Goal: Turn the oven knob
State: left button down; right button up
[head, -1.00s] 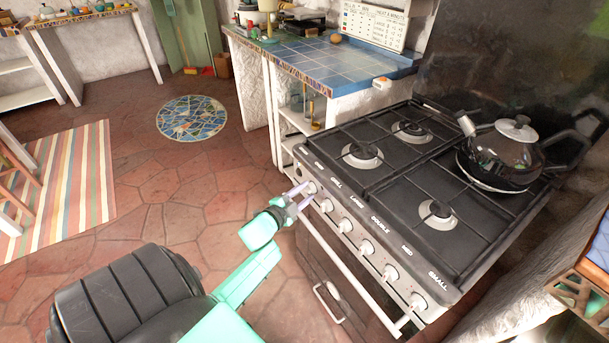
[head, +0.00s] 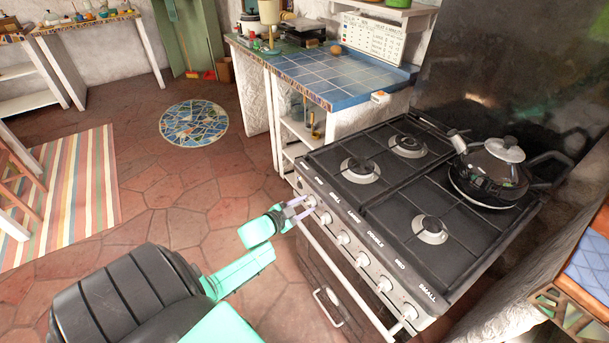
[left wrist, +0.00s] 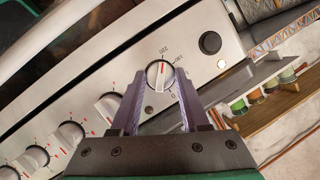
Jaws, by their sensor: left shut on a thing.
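The oven knob (head: 311,201) is the round white dial near the left end of the stove's front panel. In the left wrist view the knob (left wrist: 160,75) has a raised grip bar, a red mark and temperature numbers around it. My left gripper (head: 300,208) is at this knob, its purple fingers on either side. In the left wrist view the left gripper (left wrist: 158,85) is shut on the knob. The knob's grip bar points roughly up and down in that picture. My right gripper is not in view.
The other stove knobs (head: 343,238) run along the panel towards the lower right. An oven door handle bar (head: 350,280) lies below them. A black round button (left wrist: 210,43) is beside the oven knob.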

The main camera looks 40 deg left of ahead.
pick_arm(q)
jog(key=shift+c, duration=2)
grip_release()
jog(key=p+v, duration=0.1)
jog(key=v, duration=1.3)
jog(key=shift+s+p, duration=0.2)
jog(key=shift+p, duration=0.15)
jog(key=shift+r, duration=0.1)
grip_shut()
